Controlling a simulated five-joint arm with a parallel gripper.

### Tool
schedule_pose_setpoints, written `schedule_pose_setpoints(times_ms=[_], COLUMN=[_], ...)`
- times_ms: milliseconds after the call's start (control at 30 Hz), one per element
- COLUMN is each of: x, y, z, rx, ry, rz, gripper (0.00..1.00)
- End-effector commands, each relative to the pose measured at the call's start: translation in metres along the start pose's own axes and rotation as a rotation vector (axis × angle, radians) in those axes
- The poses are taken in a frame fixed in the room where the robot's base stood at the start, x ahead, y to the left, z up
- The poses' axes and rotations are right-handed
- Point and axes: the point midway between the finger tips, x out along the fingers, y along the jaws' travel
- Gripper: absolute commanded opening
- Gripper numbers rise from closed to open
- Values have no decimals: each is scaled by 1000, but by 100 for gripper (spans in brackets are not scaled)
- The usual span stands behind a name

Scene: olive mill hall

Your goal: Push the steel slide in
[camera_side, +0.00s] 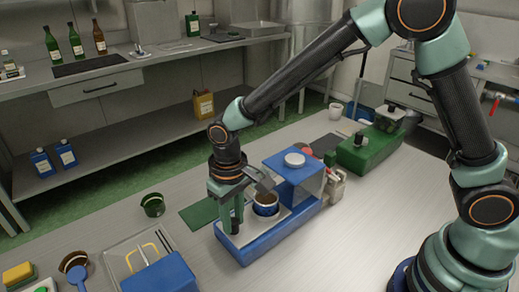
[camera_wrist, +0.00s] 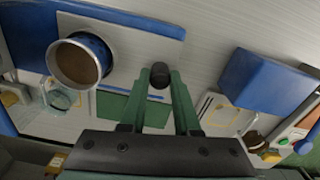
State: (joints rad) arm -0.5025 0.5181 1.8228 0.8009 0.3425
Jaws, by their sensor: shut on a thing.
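The blue machine (camera_side: 290,180) stands on the table with a white round cap on its housing. Its steel slide (camera_side: 284,222) is drawn out over the blue base (camera_side: 243,250). A blue-rimmed cup with brown contents (camera_side: 265,205) sits on the slide; it also shows in the wrist view (camera_wrist: 78,62). My gripper (camera_side: 232,224) points down at the slide's outer end. In the wrist view its green fingers (camera_wrist: 160,88) are shut on a dark round knob (camera_wrist: 160,72) at the steel plate's end (camera_wrist: 140,45). The knob's lower part is hidden.
A green mat (camera_side: 198,213) and a green cup (camera_side: 153,205) lie left of the machine. A clear tray with a blue box (camera_side: 160,275) is at the front left. A green machine (camera_side: 368,150) stands behind right. Table to the right is clear.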

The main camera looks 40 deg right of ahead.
Motion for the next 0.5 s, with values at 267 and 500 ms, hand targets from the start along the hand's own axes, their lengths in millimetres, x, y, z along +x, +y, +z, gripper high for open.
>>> schedule_pose_setpoints(times_ms=[267,500], x=[-1,0], y=[72,91], z=[10,13], rx=[9,4], ry=[4,4], rz=[-1,-1], gripper=[0,0])
